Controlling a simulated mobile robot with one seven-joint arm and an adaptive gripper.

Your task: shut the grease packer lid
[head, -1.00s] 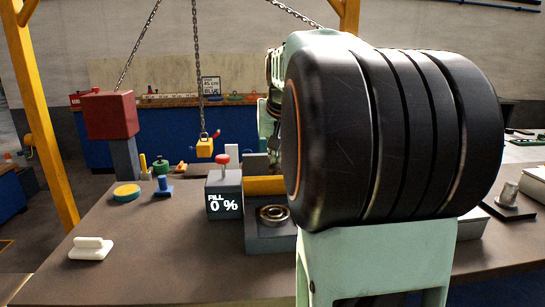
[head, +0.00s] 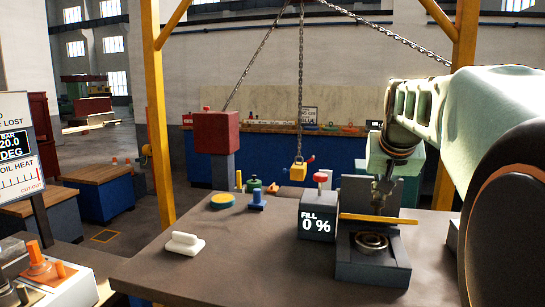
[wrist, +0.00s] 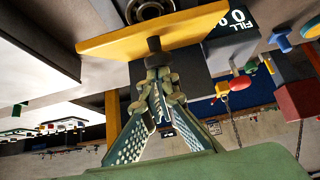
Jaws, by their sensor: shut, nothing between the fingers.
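The grease packer shows in the head view as a grey box with a "FILL 0 %" screen (head: 318,222) beside a dark tray (head: 372,272). A ring-shaped steel bearing (head: 371,241) sits in the tray. The yellow lid (head: 402,220) is raised above the bearing and looks nearly edge-on. In the wrist view the lid is a broad yellow plate (wrist: 112,38), with a dark knob on its near face. My gripper (head: 378,208) is shut and empty at the lid. In the wrist view its fingertips (wrist: 158,72) are at the knob; I cannot tell whether they touch.
A red knob (head: 321,178) tops the screen box. A white handled block (head: 184,243), a yellow-topped disc (head: 222,200) and a blue peg (head: 257,200) stand left on the bench. A yellow chain block (head: 298,171) hangs behind. The bench's front left is clear.

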